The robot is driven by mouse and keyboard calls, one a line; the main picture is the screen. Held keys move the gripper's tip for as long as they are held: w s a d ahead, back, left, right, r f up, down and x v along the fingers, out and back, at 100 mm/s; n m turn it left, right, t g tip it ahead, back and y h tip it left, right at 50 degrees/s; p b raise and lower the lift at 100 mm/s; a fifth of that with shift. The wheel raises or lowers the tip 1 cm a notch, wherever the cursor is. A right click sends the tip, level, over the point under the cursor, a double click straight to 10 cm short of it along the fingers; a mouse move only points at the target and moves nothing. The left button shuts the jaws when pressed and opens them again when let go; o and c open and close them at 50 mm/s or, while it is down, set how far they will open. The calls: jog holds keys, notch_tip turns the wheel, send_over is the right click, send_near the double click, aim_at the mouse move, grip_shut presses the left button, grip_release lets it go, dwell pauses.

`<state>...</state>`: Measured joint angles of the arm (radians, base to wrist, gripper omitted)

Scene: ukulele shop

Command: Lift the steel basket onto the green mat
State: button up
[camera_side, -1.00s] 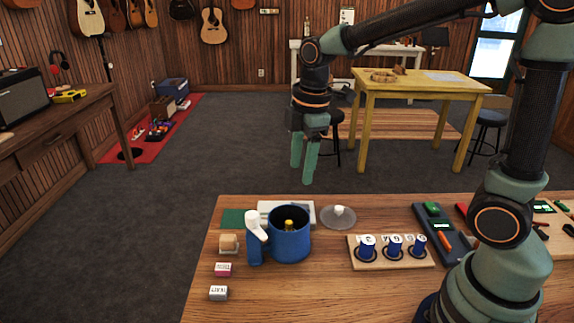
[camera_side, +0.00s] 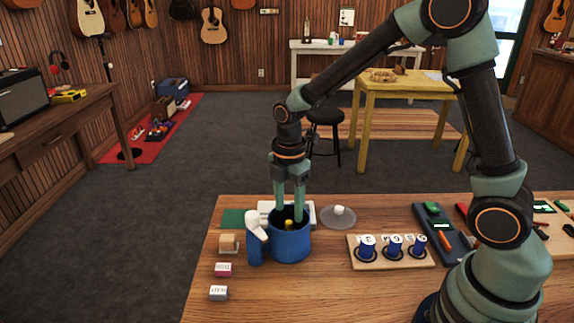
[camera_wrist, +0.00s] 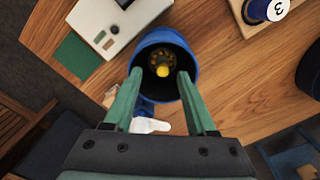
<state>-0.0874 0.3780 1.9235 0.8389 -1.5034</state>
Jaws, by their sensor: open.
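A blue round pot (camera_side: 290,243) stands on the wooden bench; it also shows from above in the wrist view (camera_wrist: 190,58). Inside it is a dark round piece with a yellow knob (camera_wrist: 162,71), also seen as a yellow top (camera_side: 288,224); I cannot tell whether this is the steel basket. The green mat (camera_side: 232,218) lies flat and bare behind and left of the pot, and in the wrist view (camera_wrist: 77,57). My gripper (camera_side: 289,213) points down over the pot, its tips at the mouth. The fingers (camera_wrist: 159,76) are open, either side of the knob.
A white box with a display (camera_wrist: 115,25) stands behind the pot, beside the mat. A white-topped blue piece (camera_side: 256,238) stands against the pot's left. A wooden rack with numbered blue pieces (camera_side: 390,260) and a clear dish (camera_side: 338,220) are to the right. Small blocks (camera_side: 222,269) lie left.

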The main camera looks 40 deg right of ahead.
aim_at(289, 221)
jog(key=shift+s+a+f, duration=0.1)
jog(key=shift+s+f, duration=0.05)
jog(key=shift+f, duration=1.05)
jog(key=shift+s+a+f, duration=0.1)
jog(key=shift+f, duration=1.05)
grip_shut()
jog(key=shift+r, duration=0.1)
